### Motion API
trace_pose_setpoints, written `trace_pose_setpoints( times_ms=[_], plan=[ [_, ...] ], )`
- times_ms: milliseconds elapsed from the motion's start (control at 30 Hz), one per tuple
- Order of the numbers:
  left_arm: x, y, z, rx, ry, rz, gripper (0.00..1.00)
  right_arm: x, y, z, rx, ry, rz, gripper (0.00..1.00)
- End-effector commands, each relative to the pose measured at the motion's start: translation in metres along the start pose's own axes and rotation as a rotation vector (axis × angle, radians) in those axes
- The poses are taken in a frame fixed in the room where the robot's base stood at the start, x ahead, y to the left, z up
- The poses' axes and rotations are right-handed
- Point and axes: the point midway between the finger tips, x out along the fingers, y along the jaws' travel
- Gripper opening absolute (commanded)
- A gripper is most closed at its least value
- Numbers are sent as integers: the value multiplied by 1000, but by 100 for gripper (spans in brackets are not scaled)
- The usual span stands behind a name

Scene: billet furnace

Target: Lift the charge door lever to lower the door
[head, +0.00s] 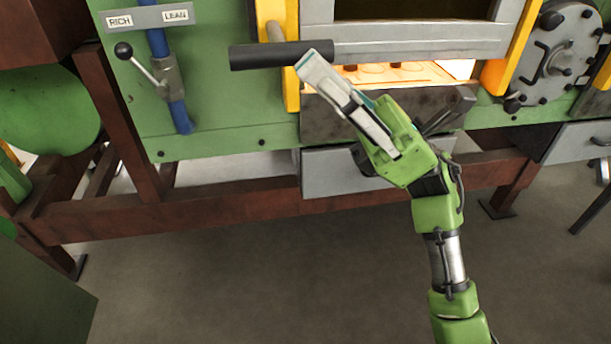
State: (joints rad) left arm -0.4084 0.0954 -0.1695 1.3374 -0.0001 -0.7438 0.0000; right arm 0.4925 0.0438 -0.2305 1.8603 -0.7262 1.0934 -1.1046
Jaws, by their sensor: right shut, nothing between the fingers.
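The charge door lever (265,55) has a thick black horizontal grip at the upper middle, on a pale rod in front of a yellow post. The charge door (420,40) is a grey frame to its right. Orange glow and billets show in the gap below the door. My right gripper (312,62) is shut and empty. Its fingertips overlap the underside of the grip's right part in the picture; I cannot tell whether they touch. My left gripper is not in view.
A rich/lean mixture lever (140,62) with a black knob stands on the green panel at left. A round bolted grey cover (560,50) is at right. A brown steel frame (200,215) runs below. The floor in front is clear.

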Motion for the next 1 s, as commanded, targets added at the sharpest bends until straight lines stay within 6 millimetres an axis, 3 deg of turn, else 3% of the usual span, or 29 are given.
trace_pose_setpoints(
  times_ms=[567, 667, 1000],
  plan=[
    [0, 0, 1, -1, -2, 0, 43, -6, -6, 2, 2, -2, -14, 0],
    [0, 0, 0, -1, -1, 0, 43, -18, -7, 2, 5, -3, -15, 0],
    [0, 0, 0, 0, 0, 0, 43, -88, -6, 3, 14, -4, 5, 0]
  ],
)
